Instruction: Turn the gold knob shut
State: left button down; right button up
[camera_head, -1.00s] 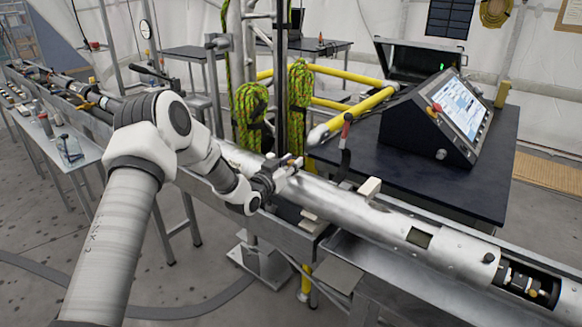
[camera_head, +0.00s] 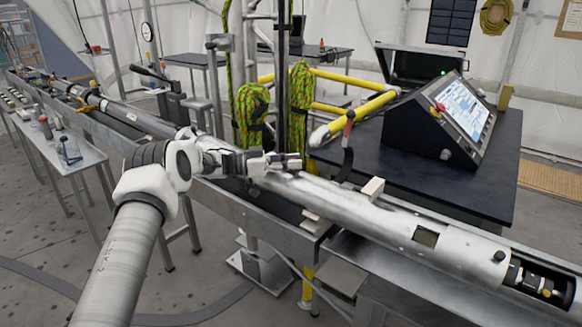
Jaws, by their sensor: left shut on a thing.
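A long silvery metal tube (camera_head: 345,208) lies along a metal trough from back left to front right. My left gripper (camera_head: 288,161) is over the upper side of the tube, near the middle of the picture. Its fingers are shut on a small part there, which seems to be the gold knob. The fingers hide most of that part, so its shape and turn angle cannot be made out. My right gripper is not in view.
A dark table (camera_head: 400,160) behind the tube bears a console with a lit screen (camera_head: 461,110) and an open case. Yellow rails (camera_head: 352,118) and green ropes (camera_head: 250,112) stand close behind my left gripper.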

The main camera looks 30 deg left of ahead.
pick_arm(q)
jog(key=shift+f+m+g+h+b, duration=0.3)
jog(key=shift+m+g+h, duration=0.2)
jog(key=shift+g, duration=0.1)
jog(key=shift+r, duration=0.1)
jog(key=shift+d, duration=0.1)
jog(key=c, duration=1.1)
grip_release()
jog(key=shift+c, duration=0.2)
jog(key=shift+o, duration=1.1)
jog(key=shift+w+d, duration=0.1)
jog(key=shift+w, duration=0.05)
jog(key=shift+r, duration=0.1)
